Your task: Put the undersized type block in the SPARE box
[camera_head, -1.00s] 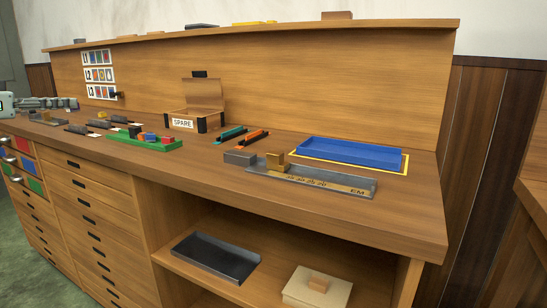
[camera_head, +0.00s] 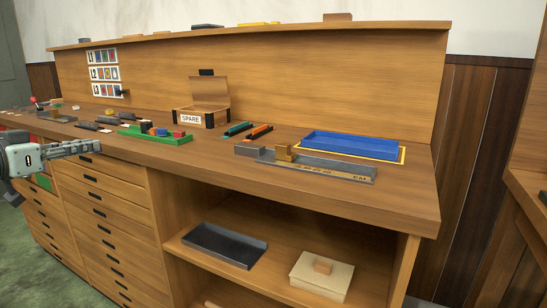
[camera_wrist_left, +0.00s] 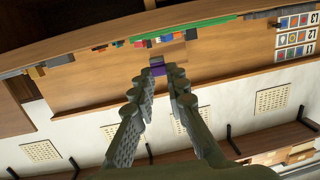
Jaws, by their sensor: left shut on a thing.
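My left gripper (camera_head: 92,146) comes in at the left edge of the head view, in front of the drawer cabinet, near the bench's front edge. In the left wrist view its fingers (camera_wrist_left: 156,84) are shut on a small purple type block (camera_wrist_left: 158,71) with a greyish end, at the fingertips. I cannot make out the block in the head view. The SPARE box (camera_head: 209,120) stands on the bench with its lid raised, to the right of the gripper and farther back. Its inside is mostly hidden by the front wall. My right gripper is not in view.
The bench front right is clear.

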